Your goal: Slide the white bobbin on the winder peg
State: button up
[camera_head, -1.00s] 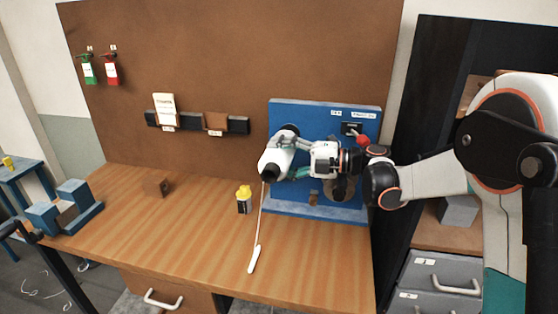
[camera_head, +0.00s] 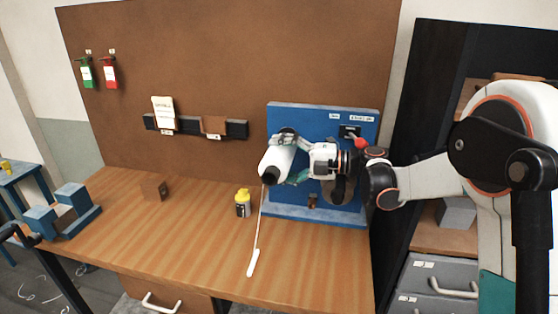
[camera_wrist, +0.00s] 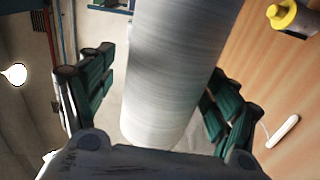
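The white bobbin (camera_head: 278,160) juts out from the blue board (camera_head: 293,112), tilted, its dark end facing the front left. The winder peg is hidden, so I cannot tell how far the bobbin sits on it. My gripper (camera_head: 294,157) reaches in from the right, with its fingers on either side of the bobbin. In the wrist view the bobbin (camera_wrist: 172,75) lies between the green finger pads (camera_wrist: 158,100). A gap shows beside the left pad, and the right pad lies close to the bobbin's edge. The fingers look spread.
A white thread hangs from the bobbin's end to a white handle (camera_head: 253,263) on the table (camera_head: 180,240). A yellow-capped bottle (camera_head: 243,203) stands left of the bobbin. A brown block (camera_head: 155,187) and blue stand (camera_head: 75,212) are farther left. A red knob (camera_head: 361,144) is on the board.

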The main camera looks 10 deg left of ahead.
dwell(0.3)
jog(key=s+a+p, duration=0.2)
jog(key=s, duration=2.2)
jog(key=shift+s+a+r, duration=0.15)
jog(key=shift+s+r, duration=0.15)
jog(key=shift+w, duration=0.1)
